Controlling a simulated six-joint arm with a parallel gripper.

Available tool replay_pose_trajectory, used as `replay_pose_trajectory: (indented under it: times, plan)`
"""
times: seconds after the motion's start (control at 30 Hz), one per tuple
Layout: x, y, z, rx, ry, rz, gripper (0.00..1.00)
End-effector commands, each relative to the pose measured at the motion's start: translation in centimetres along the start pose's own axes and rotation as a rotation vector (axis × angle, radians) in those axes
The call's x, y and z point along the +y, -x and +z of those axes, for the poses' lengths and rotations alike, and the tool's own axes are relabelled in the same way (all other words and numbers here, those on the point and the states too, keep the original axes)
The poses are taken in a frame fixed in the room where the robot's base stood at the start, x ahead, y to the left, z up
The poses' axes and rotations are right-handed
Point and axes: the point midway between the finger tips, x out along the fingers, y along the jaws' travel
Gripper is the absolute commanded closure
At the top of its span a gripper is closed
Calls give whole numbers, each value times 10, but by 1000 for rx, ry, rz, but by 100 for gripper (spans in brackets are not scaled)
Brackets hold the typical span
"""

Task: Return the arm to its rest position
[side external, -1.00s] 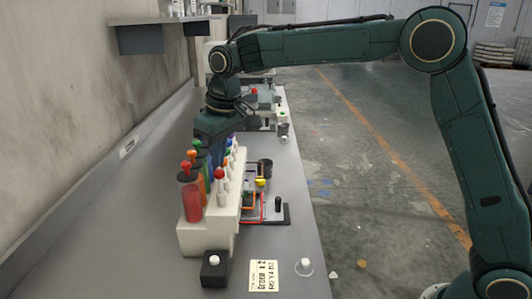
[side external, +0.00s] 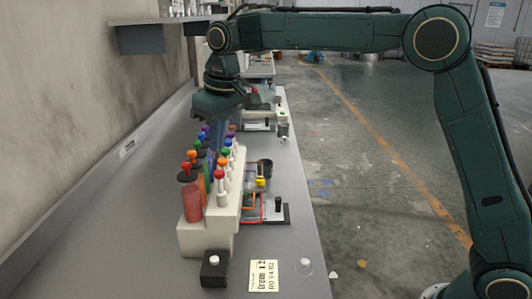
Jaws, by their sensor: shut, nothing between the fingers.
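My green arm reaches in from the right over the bench, and my gripper (side external: 218,118) hangs pointing down above the far part of the rack of colored bottles. It is shut, with nothing seen in it. Its fingertips are hard to make out against the bottles behind and below. The pale stepped rack (side external: 205,237) holds a row of tubes with colored caps, the nearest a red tube (side external: 192,203). A second row of white bottles with colored tops, such as the near red-topped one (side external: 222,199), stands to its right.
Right of the rack is a small dark tray (side external: 285,215) with a black cup (side external: 264,168) behind. A black box with a white knob (side external: 214,270), a note card (side external: 263,276) and a clear round item (side external: 305,267) lie in front. A wall shelf (side external: 160,20) is upper left.

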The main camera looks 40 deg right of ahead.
Motion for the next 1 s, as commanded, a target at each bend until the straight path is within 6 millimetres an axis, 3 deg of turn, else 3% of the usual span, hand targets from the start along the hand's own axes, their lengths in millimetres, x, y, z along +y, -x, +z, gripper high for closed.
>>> replay_pose_trajectory:
  times: [0.67,0.87,1.0]
  plan:
    - [2,15,2,4,-3,1,100]
    - [11,32,20,23,-20,4,100]
    - [21,48,44,46,-39,9,100]
